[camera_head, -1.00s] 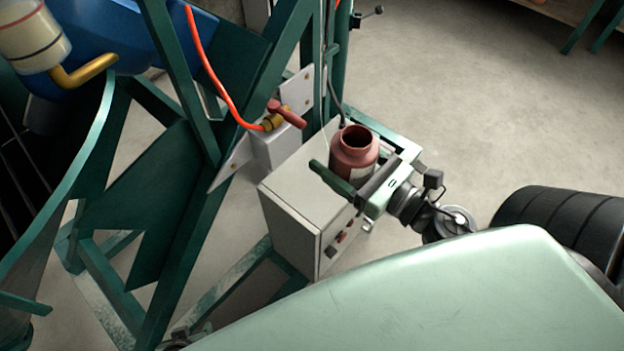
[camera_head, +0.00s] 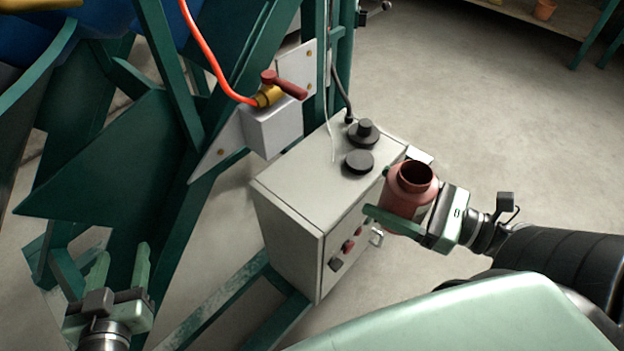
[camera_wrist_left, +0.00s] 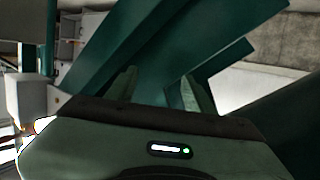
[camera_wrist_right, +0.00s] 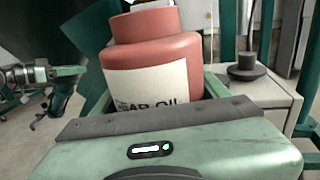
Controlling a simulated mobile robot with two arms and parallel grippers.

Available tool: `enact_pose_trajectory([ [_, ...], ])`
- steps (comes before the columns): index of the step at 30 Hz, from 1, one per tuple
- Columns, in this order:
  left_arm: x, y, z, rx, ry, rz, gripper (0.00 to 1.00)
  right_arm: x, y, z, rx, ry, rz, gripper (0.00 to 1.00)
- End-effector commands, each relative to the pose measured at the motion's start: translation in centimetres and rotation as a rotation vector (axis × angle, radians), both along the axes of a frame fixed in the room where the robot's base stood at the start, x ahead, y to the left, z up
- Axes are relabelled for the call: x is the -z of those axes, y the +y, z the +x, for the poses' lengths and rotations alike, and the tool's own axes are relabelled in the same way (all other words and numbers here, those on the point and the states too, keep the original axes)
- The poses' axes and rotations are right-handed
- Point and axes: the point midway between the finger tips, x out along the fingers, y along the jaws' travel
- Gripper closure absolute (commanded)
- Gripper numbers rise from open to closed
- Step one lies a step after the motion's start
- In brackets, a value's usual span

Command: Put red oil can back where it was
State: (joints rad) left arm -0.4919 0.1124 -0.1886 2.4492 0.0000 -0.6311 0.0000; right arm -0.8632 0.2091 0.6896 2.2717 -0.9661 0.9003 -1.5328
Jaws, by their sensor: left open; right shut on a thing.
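The red oil can (camera_head: 404,194) is an open-topped red bottle with a pale label. It is held beside the right front edge of the grey control box (camera_head: 290,222), apart from the box top as far as I can see. My right gripper (camera_head: 402,222) is shut around the can, which also fills the right wrist view (camera_wrist_right: 155,62) with part of its label readable as "OIL". The can's underside is hidden. My left gripper (camera_head: 121,272) is open and empty at the lower left, in front of the green frame; its fingers also show in the left wrist view (camera_wrist_left: 160,92).
Two black round parts, a knobbed one (camera_head: 364,132) and a flat disc (camera_head: 359,162), are on the box top. A valve with a red handle (camera_head: 283,84) and an orange hose (camera_head: 212,62) are behind. Green frame beams (camera_head: 182,221) fill the left. Open floor lies at right.

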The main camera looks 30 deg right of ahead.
Motion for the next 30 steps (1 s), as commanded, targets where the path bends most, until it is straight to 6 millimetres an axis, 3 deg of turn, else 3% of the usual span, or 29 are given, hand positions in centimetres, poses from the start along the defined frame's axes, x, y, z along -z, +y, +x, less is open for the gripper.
enact_pose_trajectory([
  [8,-0.1,0.0,0.0,0.0,-0.001,0.0,0.47,-0.3,3.3,5.0,-0.009,-0.009,-0.003,0.86],
  [15,2.9,0.8,-1.6,-0.011,0.169,0.04,0.47,-0.4,6.3,10.1,-0.005,-0.007,-0.002,0.86],
  [24,5.3,1.7,-3.4,-0.022,0.314,0.074,0.47,-0.3,7.8,12.5,-0.003,-0.006,-0.001,0.86],
  [30,7.8,2.8,-6.2,-0.034,0.492,0.114,0.47,-0.5,9.5,15.4,-0.002,-0.008,-0.001,0.86],
])
